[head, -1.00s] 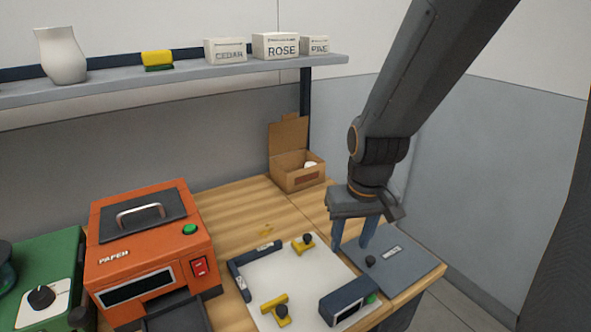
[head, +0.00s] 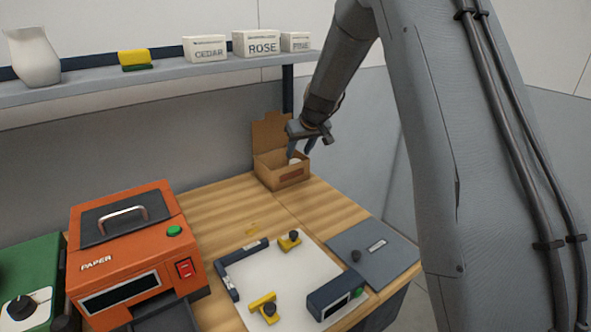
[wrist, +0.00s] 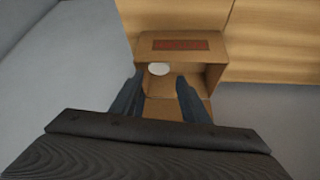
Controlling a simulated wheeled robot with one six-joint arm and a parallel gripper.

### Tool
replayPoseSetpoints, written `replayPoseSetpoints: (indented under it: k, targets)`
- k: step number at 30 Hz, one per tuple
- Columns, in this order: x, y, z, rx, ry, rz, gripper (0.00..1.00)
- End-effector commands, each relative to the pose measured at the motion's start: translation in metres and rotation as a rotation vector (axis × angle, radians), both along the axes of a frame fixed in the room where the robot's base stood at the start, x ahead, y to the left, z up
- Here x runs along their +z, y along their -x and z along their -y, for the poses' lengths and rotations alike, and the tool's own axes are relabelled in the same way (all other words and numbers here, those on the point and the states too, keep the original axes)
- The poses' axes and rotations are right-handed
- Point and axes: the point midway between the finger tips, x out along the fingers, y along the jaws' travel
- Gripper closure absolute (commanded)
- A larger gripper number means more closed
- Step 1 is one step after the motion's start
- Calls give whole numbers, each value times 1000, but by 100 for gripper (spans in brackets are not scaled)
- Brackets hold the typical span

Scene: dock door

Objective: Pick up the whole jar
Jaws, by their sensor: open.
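A small white rounded object (head: 296,159), perhaps the jar, shows inside the open cardboard box at the back corner of the bench. In the wrist view its round white top (wrist: 159,69) lies just beyond my fingertips, slightly left of the middle between them. Its lower part is hidden by the box. My gripper (head: 300,149) is at the box opening with its fingers pointing down. In the wrist view the two blue-grey fingers (wrist: 158,80) are apart, with nothing between them. I cannot tell whether they touch the box.
The cardboard box (head: 284,180) has its lid up behind; its walls stand close around my fingers. A shelf (head: 150,79) with a white vase (head: 33,57) and labelled boxes runs above.

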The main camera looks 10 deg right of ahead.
Motion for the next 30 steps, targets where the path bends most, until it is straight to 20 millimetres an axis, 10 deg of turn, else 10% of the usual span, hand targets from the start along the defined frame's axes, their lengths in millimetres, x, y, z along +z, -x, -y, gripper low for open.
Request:
replayPoseSetpoints:
  k: [27, 30]
  targets:
    - [-51, -29, -3, -1, 1, 0, 58]
    - [-51, -29, -3, -1, 1, 0, 74]
